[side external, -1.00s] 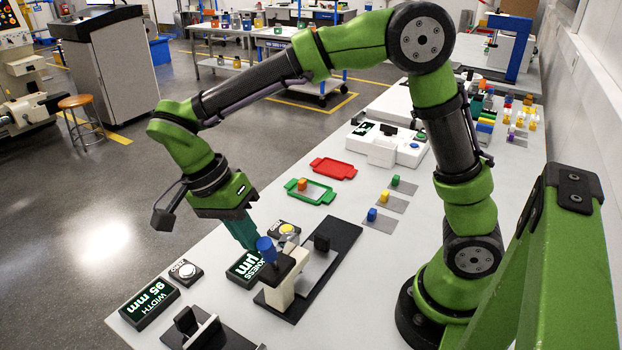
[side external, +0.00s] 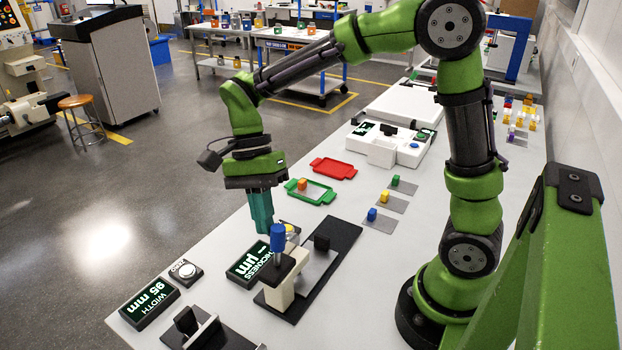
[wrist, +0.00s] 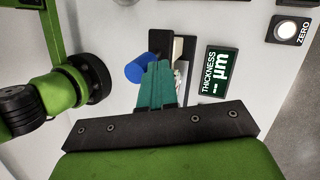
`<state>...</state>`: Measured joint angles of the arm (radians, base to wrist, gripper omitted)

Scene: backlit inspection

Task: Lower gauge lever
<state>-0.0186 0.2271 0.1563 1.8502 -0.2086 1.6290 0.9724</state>
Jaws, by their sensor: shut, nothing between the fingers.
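The gauge lever ends in a blue knob (side external: 278,238), which stands nearly upright above the cream gauge body (side external: 280,290). In the wrist view the blue knob (wrist: 138,70) lies just left of the fingertips. My gripper (side external: 263,231) points down with its teal fingers together and empty. In the side view the fingertips are just left of the knob's top; whether they touch it I cannot tell. The fingers also show in the wrist view (wrist: 158,67), hiding part of the gauge. The thickness display (side external: 256,264) shows a dash and µm.
A green tray (side external: 311,191) with an orange block and a red tray (side external: 334,168) lie farther back. Colored blocks sit to their right.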

